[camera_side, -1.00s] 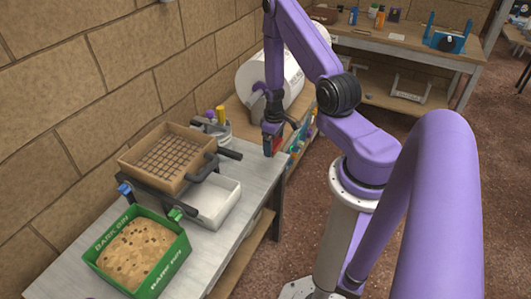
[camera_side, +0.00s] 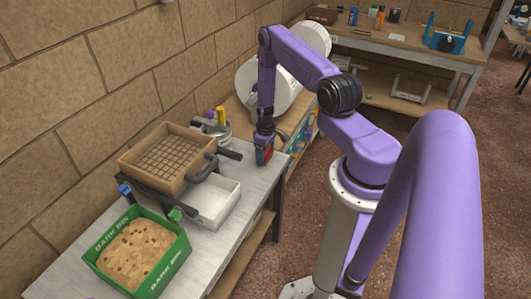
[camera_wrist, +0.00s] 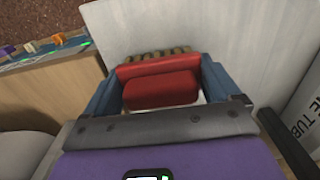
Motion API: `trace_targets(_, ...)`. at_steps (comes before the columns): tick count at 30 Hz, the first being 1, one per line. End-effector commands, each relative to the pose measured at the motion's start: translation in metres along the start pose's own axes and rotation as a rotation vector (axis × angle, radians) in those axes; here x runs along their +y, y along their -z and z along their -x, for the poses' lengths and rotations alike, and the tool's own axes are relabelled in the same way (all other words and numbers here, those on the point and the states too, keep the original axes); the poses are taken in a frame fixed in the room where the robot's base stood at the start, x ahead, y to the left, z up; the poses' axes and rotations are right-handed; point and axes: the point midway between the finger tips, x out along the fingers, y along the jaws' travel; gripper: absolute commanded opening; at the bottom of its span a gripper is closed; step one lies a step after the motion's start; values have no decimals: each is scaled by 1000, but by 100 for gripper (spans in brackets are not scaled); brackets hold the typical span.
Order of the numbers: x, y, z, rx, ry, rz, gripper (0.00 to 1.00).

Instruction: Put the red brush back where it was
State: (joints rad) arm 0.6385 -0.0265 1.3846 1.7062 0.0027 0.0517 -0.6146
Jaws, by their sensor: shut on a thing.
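The red brush (camera_side: 262,156) is in my gripper (camera_side: 264,150), at the far right end of the grey table (camera_side: 235,260). In the wrist view, the brush's red body (camera_wrist: 160,88) sits between the two blue fingers of my gripper (camera_wrist: 160,92), with a row of tan bristles at its far side. The fingers are shut on it. A pale surface lies beyond the bristles. I cannot tell whether the brush touches the table.
A container with yellow and purple items (camera_side: 218,122) stands left of my gripper. Nearer are a brown mesh-bottomed tray (camera_side: 138,160) on a frame, a white tray (camera_side: 226,208) and a green bark bin (camera_side: 163,277). Large white rolls (camera_side: 245,80) stand behind.

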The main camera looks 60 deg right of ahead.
Motion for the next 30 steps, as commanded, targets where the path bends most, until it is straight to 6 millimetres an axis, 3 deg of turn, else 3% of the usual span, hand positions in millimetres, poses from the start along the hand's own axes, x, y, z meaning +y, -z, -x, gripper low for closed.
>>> trace_targets(11,0,0,-3,1,-1,0,65)
trace_targets(12,0,0,-4,1,-1,0,93)
trace_targets(13,0,0,-4,1,-1,0,100)
trace_targets(23,0,0,0,2,-1,0,100)
trace_targets(30,1,1,29,3,-2,0,100)
